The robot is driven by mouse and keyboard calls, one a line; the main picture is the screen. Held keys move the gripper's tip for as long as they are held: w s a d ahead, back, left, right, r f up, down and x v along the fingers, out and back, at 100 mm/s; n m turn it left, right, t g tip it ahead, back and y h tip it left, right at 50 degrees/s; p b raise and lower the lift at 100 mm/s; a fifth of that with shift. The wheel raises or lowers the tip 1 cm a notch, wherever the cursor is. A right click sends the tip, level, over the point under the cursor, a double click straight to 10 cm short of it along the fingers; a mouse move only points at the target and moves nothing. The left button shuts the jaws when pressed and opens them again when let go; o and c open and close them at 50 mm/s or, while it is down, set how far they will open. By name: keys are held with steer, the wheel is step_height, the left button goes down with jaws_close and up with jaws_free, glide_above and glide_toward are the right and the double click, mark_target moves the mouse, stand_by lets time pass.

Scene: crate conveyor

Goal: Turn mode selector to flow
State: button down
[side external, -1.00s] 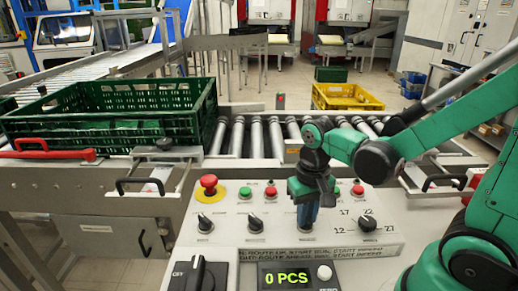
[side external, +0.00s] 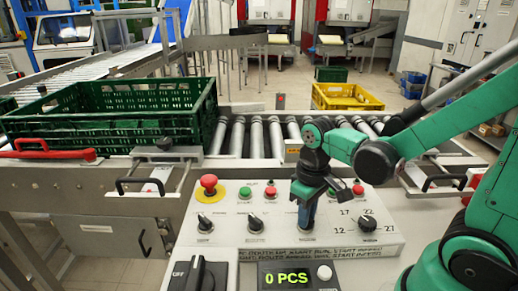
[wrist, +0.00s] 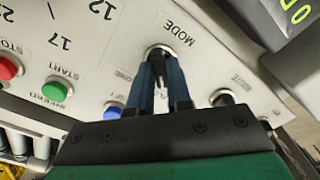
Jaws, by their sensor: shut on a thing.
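The mode selector (wrist: 158,50) is a small dark knob in a pale ring on the grey panel, with the word MODE printed beside it in the wrist view. My gripper (wrist: 160,72) has its blue fingers shut on this knob and hides most of it. In the side external view my gripper (side external: 306,222) points down onto the panel, and the selector's base is partly hidden below the fingertips. The small position labels around the knob are partly covered and hard to read, so I cannot tell which position it points to.
The control panel (side external: 262,236) carries a red emergency button (side external: 208,183), other black knobs, and red and green buttons close to my gripper. A counter display (side external: 285,278) reads 0 PCS. A green crate (side external: 165,130) and a yellow crate (side external: 345,104) stand behind.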

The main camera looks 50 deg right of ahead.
mark_target(287, 228)
steer(key=c, duration=0.8)
jaws_free()
steer(key=shift+r, duration=2.8)
steer(key=t, duration=0.1)
steer(key=a+t, duration=0.1)
steer(key=shift+w+r+t, duration=0.3)
steer(key=shift+w, duration=0.1)
steer(key=t, duration=0.1)
steer(key=w+a+r+t, duration=0.1)
steer(key=t, duration=0.1)
steer(key=r+t, duration=0.1)
steer(key=shift+w+a+t, duration=0.25)
steer(key=shift+w+t, duration=0.05)
steer(key=shift+w, duration=0.05)
